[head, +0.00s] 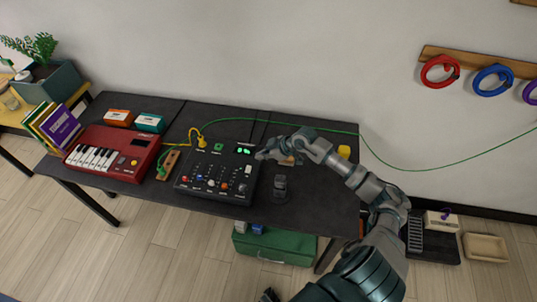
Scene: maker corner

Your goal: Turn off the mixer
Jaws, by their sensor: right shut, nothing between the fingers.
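The mixer (212,184) is a dark box with rows of knobs and coloured buttons, lying on the black table. A small display (245,151) at its far right corner glows green, and a green square (218,147) shows near its far edge. My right gripper (262,156) is shut and empty, with its tips by the mixer's far right corner, close to the display. I cannot tell whether the tips touch it. A dark piece, apparently my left gripper (269,295), barely shows at the bottom edge.
A red keyboard (128,166) stands left of the mixer on the table (317,205). Yellow and green cables (302,123) run behind the mixer. A dark clear-looking object (280,187) stands right of it, below my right wrist. A green case (275,247) is under the table.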

